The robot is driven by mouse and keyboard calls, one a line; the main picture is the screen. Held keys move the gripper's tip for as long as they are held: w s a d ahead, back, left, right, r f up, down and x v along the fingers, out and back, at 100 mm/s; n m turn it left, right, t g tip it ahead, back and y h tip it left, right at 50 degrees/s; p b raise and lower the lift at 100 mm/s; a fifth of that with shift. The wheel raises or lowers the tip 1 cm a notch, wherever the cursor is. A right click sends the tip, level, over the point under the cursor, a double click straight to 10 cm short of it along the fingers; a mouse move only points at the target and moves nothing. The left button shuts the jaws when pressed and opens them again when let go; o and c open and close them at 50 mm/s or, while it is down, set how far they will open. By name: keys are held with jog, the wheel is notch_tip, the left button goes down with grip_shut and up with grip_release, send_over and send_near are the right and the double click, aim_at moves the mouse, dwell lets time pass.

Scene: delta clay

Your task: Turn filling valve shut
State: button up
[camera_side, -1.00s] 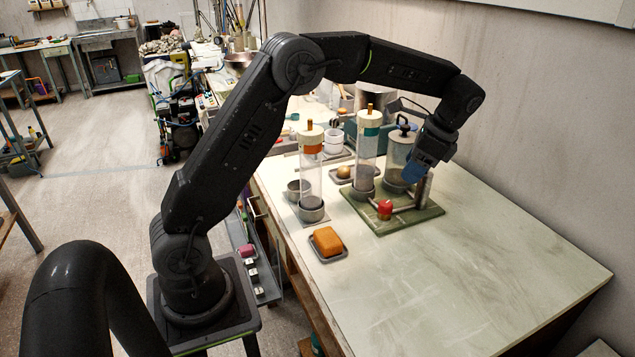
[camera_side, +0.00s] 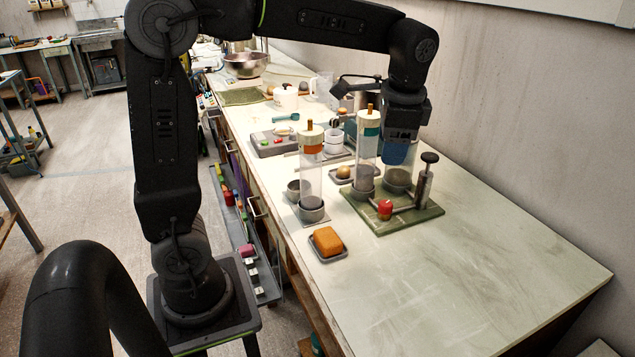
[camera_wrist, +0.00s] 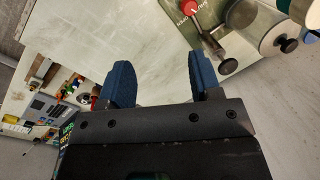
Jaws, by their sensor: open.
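A red valve knob (camera_side: 385,208) sits at the front of a green board (camera_side: 400,221), on a pipe between clear cylinders and a metal pump. The knob also shows at the top edge of the wrist view (camera_wrist: 188,6). Which way the valve is turned cannot be told. My gripper (camera_side: 396,162) points down in front of the right cylinder, above and behind the knob and apart from it. Its blue fingers (camera_wrist: 160,68) are open with nothing between them in the wrist view.
The pump (camera_side: 424,188) with its black handle stands upright on the board's right, close to my gripper. A teal-collared cylinder (camera_side: 367,150) stands to the left. An orange sponge (camera_side: 327,241) lies on a tray in front. The table's right side is clear.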

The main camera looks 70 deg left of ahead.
jog(key=s+d+f+n+t+h, duration=0.1)
jog(key=s+d+n+t, duration=0.1)
jog(key=s, duration=0.5)
jog(key=s+d+f+n+t, duration=0.1)
jog(key=s+n+t, duration=0.1)
jog(key=s, duration=0.6)
jog(key=shift+s+d+f+n+t+h, duration=0.15)
jog(key=shift+s+d+n+t+h, duration=0.15)
jog(key=shift+d+n+t+h, duration=0.15)
jog(key=shift+a, duration=0.1)
jog(key=m+g+y, duration=0.2)
jog(key=m+g, duration=0.2)
jog(key=g, duration=0.5)
send_over(386, 203)
jog(key=w, duration=0.1)
notch_tip(386, 203, down, 7)
jog(key=shift+w+d+f+g+h, duration=0.15)
jog(key=shift+d+f+g+h, duration=0.15)
jog(key=shift+f, duration=0.4)
jog(key=f, duration=0.7)
jog(key=shift+s+a+f, duration=0.1)
jog(key=shift+s+f, duration=0.25)
jog(key=shift+s+a+f, duration=0.1)
jog(key=shift+s+f, duration=0.1)
jog(key=shift+f, duration=0.45)
